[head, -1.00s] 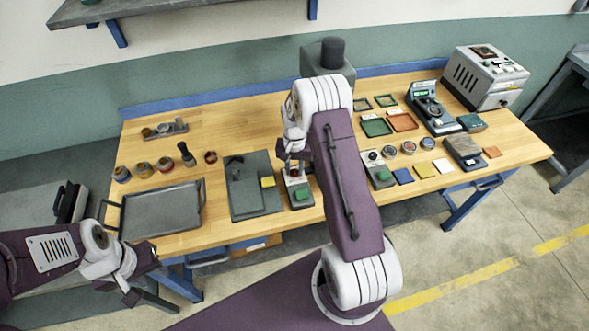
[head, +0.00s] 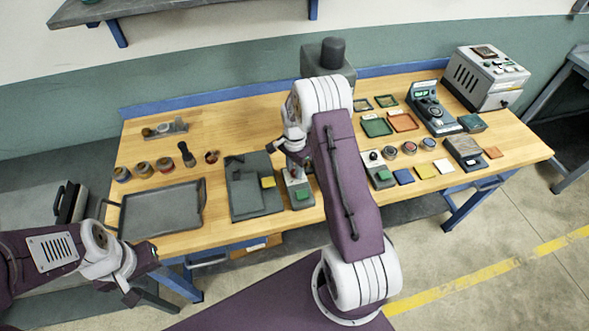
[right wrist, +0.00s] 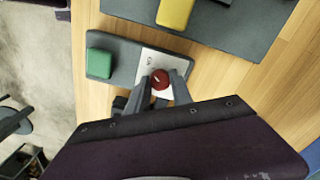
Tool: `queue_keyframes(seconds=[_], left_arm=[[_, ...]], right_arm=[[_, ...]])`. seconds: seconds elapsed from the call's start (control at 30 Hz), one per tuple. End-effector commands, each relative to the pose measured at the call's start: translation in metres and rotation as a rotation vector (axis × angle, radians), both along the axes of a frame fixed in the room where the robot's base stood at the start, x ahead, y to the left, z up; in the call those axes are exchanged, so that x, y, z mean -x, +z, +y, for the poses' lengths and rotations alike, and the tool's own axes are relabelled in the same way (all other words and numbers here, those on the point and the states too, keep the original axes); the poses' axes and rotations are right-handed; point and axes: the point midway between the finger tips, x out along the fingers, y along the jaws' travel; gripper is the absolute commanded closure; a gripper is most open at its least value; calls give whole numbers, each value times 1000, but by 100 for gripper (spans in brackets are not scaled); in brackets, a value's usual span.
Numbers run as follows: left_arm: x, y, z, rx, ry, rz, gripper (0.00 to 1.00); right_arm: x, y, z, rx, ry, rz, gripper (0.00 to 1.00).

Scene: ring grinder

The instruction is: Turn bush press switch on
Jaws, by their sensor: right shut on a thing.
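A small grey switch box (right wrist: 121,55) with a green block (right wrist: 99,63) and a light plate (right wrist: 150,68) carries a round red knob (right wrist: 160,80) in the right wrist view. My right gripper (right wrist: 161,84) is shut on the red knob, one finger on each side of it. In the head view the box's green block (head: 302,194) shows in front of my right gripper (head: 297,168), which hides the knob. I cannot tell the switch's setting. My left gripper (head: 132,288) hangs at the lower left, away from the table; its opening is unclear.
A dark grey plate with a yellow block (head: 268,182) lies just left of the switch box. A grey tray (head: 160,212) is further left. A similar box with a black knob (head: 374,156) stands to the right. Several small pads and a machine (head: 487,78) are beyond.

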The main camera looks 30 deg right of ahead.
Motion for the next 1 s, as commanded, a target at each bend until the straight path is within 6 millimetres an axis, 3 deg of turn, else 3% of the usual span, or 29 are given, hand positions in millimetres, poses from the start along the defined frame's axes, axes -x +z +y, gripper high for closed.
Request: queue_keyframes(seconds=[0.53,0.57,0.63,1.0], left_arm=[[0,1,0,0,0,0,64],[0,1,0,0,0,0,64],[0,1,0,0,0,0,64],[0,-2,0,0,0,0,64]], right_arm=[[-3,3,-2,4,-24,-12,100],[-3,3,-2,4,-24,-12,70],[-3,3,-1,3,-23,-11,51],[-2,7,-1,2,-23,-6,51]])
